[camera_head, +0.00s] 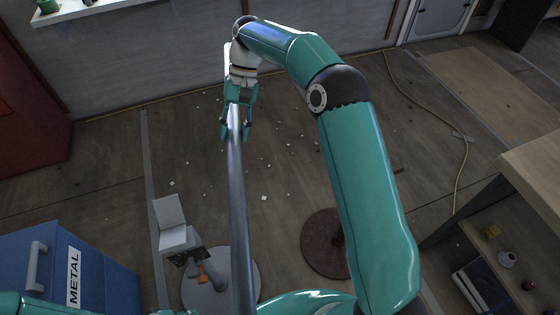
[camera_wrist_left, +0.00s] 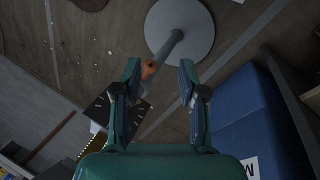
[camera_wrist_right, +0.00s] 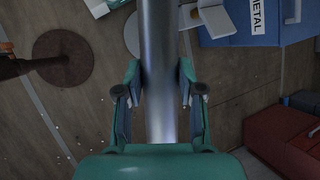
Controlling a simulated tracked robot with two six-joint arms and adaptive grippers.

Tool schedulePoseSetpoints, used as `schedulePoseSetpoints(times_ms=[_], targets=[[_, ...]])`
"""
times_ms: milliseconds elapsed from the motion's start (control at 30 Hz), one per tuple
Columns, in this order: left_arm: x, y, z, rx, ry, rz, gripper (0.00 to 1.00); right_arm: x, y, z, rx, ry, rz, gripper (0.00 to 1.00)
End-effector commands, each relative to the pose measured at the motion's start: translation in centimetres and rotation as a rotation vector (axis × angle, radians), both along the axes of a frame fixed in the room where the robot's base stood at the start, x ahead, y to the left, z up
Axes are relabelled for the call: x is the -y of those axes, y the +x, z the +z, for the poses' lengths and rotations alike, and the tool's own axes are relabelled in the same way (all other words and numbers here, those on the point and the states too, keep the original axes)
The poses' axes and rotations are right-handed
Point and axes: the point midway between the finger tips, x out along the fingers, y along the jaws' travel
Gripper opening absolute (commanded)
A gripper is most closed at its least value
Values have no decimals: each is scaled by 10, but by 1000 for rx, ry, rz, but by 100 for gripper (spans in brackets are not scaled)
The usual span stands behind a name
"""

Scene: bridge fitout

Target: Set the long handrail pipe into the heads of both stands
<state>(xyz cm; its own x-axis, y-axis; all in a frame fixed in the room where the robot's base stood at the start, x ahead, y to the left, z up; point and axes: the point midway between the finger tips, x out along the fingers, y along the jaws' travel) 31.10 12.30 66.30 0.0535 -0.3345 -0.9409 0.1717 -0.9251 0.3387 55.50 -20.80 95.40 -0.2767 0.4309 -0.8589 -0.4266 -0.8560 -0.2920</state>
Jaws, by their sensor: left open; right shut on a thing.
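The long grey handrail pipe (camera_head: 238,210) runs from my right gripper (camera_head: 237,112) toward the camera. My right gripper is shut on it near its far end; the pipe (camera_wrist_right: 158,70) also lies between the fingers in the right wrist view. One stand has a grey round base (camera_head: 207,292), an orange knob (camera_head: 207,274) and a pale angled head (camera_head: 172,226), left of the pipe and apart from it. The other stand shows a brown round base (camera_head: 318,240); my right arm hides its upper part. My left gripper (camera_wrist_left: 160,75) is open and empty above the grey-based stand (camera_wrist_left: 170,45).
A blue METAL box (camera_head: 100,270) stands at lower left, close to the grey-based stand. A workbench (camera_head: 535,165) with a shelf is at right. A yellow cable (camera_head: 462,170) and small pale scraps lie on the floor. A red cabinet (camera_head: 30,110) is at far left.

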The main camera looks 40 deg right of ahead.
Motion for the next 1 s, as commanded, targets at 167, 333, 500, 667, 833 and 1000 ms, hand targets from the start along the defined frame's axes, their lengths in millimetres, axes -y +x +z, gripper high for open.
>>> schedulePoseSetpoints(times_ms=[167,333,500,667,833,1000], targets=[[0,0,0,-1,0,0,42,-7,3,1,3,1,14,0],[0,0,-1,-1,0,0,62,-9,4,0,3,0,11,0],[0,0,-6,0,0,0,64,-3,2,-5,7,-6,-73,0],[0,0,-18,0,0,0,64,12,-8,-16,12,-20,-275,0],[0,0,-33,0,0,0,64,31,-30,-34,10,-31,-587,0],[0,0,-46,0,0,0,64,49,-61,-53,-2,-32,-912,0]])
